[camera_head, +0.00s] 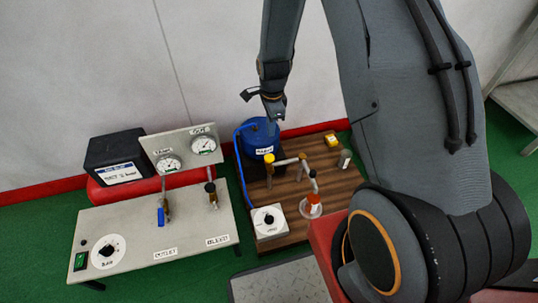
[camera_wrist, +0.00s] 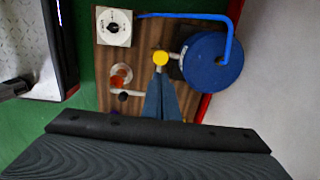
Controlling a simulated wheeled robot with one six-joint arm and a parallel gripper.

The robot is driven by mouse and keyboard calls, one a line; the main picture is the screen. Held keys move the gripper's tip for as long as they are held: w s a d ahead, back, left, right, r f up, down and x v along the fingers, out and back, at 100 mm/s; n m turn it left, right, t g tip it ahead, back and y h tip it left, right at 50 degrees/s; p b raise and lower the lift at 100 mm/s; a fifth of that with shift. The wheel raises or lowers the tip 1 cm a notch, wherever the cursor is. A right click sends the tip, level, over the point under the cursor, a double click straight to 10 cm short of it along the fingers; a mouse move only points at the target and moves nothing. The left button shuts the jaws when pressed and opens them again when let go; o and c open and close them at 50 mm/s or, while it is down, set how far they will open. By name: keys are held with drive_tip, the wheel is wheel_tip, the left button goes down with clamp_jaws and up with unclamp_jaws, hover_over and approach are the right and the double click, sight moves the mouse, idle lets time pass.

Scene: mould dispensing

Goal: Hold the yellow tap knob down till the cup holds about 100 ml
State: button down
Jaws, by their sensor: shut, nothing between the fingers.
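The yellow tap knob (camera_head: 269,158) sits on a brass pipe in front of the blue tank (camera_head: 254,138). In the wrist view the knob (camera_wrist: 160,58) is just beyond the tips of my gripper (camera_wrist: 160,76). The gripper is shut and empty, its fingers together and pointing down. In the head view my gripper (camera_head: 275,115) is in front of the tank, above the knob; whether it touches the knob cannot be told. A clear cup (camera_head: 311,210) stands on the wooden board with something orange-red at it; the cup also shows in the wrist view (camera_wrist: 121,70). Its fill level is unreadable.
A white dial box (camera_head: 268,220) stands on the wooden board (camera_head: 237,163) left of the cup. A blue hose (camera_head: 239,165) runs from the tank along the board's left side. A grey bench (camera_head: 130,222) with gauges is at left. My arm fills the right side.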

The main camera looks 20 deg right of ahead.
sight(270, 158)
drive_tip(key=f+b, duration=0.1)
drive_tip(key=f, duration=0.8)
drive_tip(key=f+b, duration=0.1)
drive_tip(key=f, duration=0.3)
drive_tip(key=shift+w+f+b, duration=0.3)
drive_tip(key=shift+w, duration=0.05)
drive_tip(key=shift+f, duration=0.15)
drive_tip(key=shift+f, duration=0.9)
drive_tip(key=shift+s+f, duration=0.15)
drive_tip(key=shift+s, duration=0.1)
idle(3.9)
wheel_tip(270, 158, up, 14)
drive_tip(key=p, duration=0.4)
drive_tip(key=shift+r, duration=0.25)
